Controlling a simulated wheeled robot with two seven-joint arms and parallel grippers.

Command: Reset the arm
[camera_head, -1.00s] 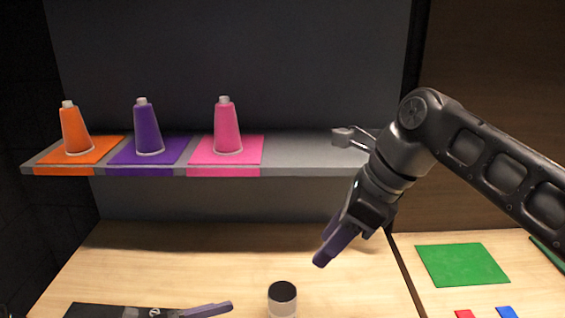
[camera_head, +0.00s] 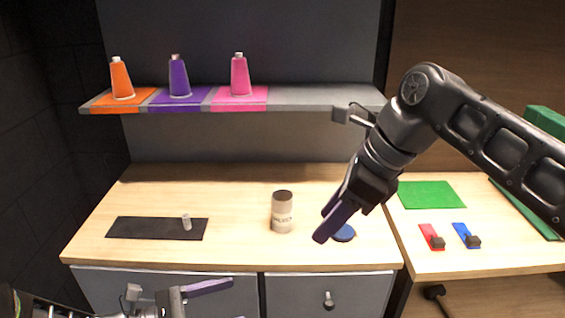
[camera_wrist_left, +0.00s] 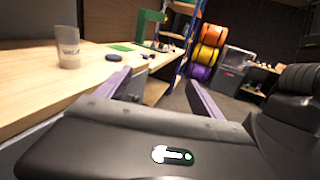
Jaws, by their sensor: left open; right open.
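My right arm comes in from the right in the head view, and its gripper (camera_head: 338,222) hangs tilted down over the right part of the wooden table, in front of a dark blue disc. It holds nothing that I can see. My left gripper (camera_head: 195,292) is low at the left, in front of the table's front edge and drawers. In the left wrist view the left gripper's two purple fingers (camera_wrist_left: 160,90) are spread wide with nothing between them.
A white cup (camera_head: 282,212) with a dark top stands mid-table. A black mat (camera_head: 130,228) with a small white piece (camera_head: 187,222) lies left. Orange (camera_head: 121,80), purple (camera_head: 179,78) and pink (camera_head: 240,77) cones stand on the shelf (camera_head: 320,97). A green mat (camera_head: 432,195) lies right.

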